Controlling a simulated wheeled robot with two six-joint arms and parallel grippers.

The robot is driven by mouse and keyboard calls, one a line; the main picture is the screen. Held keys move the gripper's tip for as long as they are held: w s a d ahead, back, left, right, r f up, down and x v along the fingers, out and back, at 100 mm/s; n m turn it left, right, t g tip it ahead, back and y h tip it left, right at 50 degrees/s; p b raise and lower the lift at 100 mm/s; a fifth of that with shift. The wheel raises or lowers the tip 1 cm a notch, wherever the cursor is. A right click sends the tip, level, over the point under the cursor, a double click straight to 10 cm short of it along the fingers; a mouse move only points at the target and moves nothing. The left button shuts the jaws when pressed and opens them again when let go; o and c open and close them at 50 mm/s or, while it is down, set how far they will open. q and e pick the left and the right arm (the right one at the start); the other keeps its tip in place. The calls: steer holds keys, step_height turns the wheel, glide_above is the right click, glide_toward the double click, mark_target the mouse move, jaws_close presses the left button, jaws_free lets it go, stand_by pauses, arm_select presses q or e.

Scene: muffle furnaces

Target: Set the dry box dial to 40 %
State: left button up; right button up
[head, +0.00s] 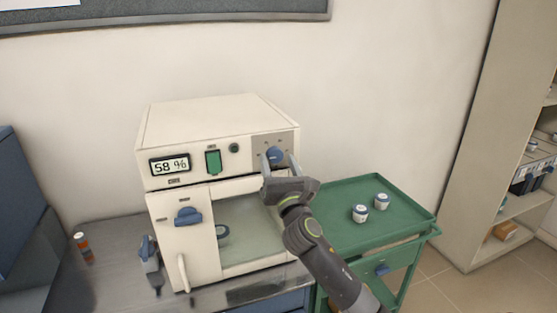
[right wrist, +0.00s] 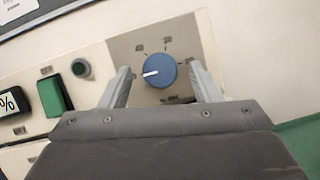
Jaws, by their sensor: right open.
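The dry box (head: 215,140) is a cream cabinet on a metal bench, and its display (head: 170,165) reads 58 %. Its blue round dial (head: 275,155) sits on a grey panel at the upper right of the front. In the right wrist view the dial (right wrist: 159,70) has a white pointer line aimed left, with small marks around it too blurred to read. My right gripper (head: 279,160) is open, with one finger on each side of the dial. In the right wrist view its fingers (right wrist: 160,78) stand apart from the dial. My left gripper is not in view.
A green switch (head: 213,162) and a small round button (head: 234,148) sit left of the dial. A blue door latch (head: 187,216) is lower left. A green cart (head: 340,190) with two small jars (head: 360,213) stands to the right. Shelves (head: 515,170) are at far right.

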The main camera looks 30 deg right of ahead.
steer(key=shift+w+d+r, duration=0.1)
steer(key=shift+w+r, duration=0.05)
steer(key=shift+w, duration=0.1)
steer(key=c, duration=1)
